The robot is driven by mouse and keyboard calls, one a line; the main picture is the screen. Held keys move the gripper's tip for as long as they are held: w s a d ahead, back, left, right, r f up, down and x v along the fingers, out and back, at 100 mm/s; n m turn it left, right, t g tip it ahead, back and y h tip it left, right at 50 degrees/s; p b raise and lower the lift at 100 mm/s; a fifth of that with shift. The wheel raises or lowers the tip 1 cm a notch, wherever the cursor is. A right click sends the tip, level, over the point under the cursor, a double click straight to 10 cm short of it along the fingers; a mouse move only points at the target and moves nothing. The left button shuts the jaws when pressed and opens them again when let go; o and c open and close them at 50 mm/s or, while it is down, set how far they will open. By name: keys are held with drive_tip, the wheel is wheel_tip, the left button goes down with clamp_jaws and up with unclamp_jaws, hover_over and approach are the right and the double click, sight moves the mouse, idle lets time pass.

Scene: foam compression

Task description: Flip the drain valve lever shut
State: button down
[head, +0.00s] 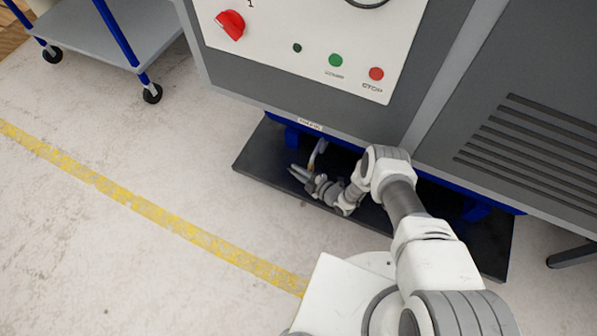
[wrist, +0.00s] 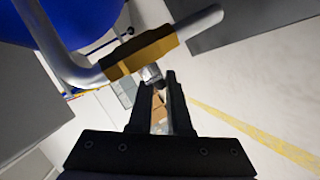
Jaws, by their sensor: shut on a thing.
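The drain valve's brass-coloured body (wrist: 140,53) sits on a bent grey pipe (wrist: 200,24) in the wrist view. A small metal part of the valve lever (wrist: 152,74) shows just below the body, at my fingertips. My gripper (wrist: 160,80) is shut on the lever, with a narrow gap between its two black fingers. Most of the lever is hidden by the fingers. In the head view, my gripper (head: 298,173) is low under the machine's front edge, beside the pale pipe (head: 318,152). The lever cannot be made out there.
The machine's control panel (head: 310,40) overhangs the valve area. A dark tray (head: 262,150) lies below it. Blue framework (head: 292,134) borders the opening. A grey cart (head: 110,30) stands at upper left. The floor left of the tray is clear, with a yellow line (head: 150,207).

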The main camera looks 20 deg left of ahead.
drive_tip(key=shift+w+r, duration=0.1)
drive_tip(key=shift+w, duration=0.05)
drive_tip(key=c, duration=0.8)
unclamp_jaws()
drive_tip(key=shift+c, duration=0.2)
drive_tip(key=shift+d, duration=0.15)
